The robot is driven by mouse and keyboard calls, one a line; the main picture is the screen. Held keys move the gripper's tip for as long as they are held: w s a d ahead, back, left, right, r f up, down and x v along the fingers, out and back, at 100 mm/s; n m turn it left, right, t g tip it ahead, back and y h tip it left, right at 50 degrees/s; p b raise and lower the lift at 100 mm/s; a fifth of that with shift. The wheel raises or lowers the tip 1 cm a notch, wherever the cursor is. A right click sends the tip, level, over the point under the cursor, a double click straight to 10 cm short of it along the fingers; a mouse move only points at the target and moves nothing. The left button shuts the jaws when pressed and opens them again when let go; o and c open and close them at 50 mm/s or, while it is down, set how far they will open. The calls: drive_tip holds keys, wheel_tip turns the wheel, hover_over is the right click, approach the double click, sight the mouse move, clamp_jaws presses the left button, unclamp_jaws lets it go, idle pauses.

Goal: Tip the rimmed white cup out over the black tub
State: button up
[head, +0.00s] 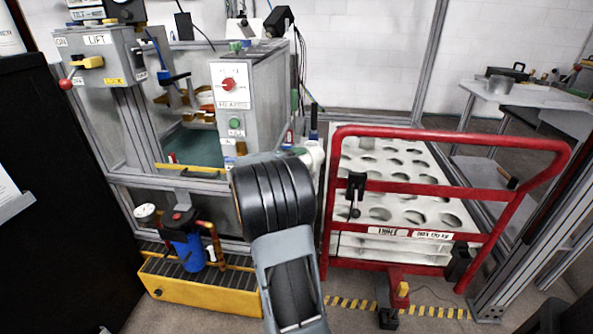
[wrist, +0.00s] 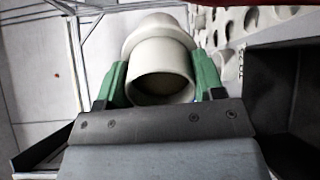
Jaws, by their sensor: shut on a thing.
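The rimmed white cup (wrist: 160,58) is between the green fingers of my gripper (wrist: 161,70) in the wrist view. My gripper is shut on it. A round end with a shaded middle faces the wrist camera, and a wider rim shows beyond it. In the head view a small part of the white cup (head: 315,155) shows beyond my arm, beside the red trolley; my arm hides most of my gripper there. I cannot make out the black tub for certain; a dark box-like shape (wrist: 290,95) fills the right of the wrist view.
A red-railed trolley (head: 450,190) with white holed trays (head: 400,170) stands right of my arm. A grey machine cell with a control panel (head: 232,95) stands behind and left. A yellow base with a blue filter (head: 188,252) is low left. A bench (head: 530,95) stands far right.

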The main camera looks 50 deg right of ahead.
drive_tip(key=shift+g+h+b, duration=0.4)
drive_tip(key=shift+h+b, duration=1.2)
drive_tip(key=shift+b, duration=1.8)
drive_tip(key=shift+r+h+b, duration=0.15)
drive_tip(key=shift+h+b, duration=0.35)
drive_tip(key=shift+b, duration=0.35)
drive_tip(key=shift+r+h+b, duration=0.15)
drive_tip(key=shift+h+b, duration=0.15)
drive_tip(key=shift+b, duration=0.1)
drive_tip(key=shift+r, duration=0.15)
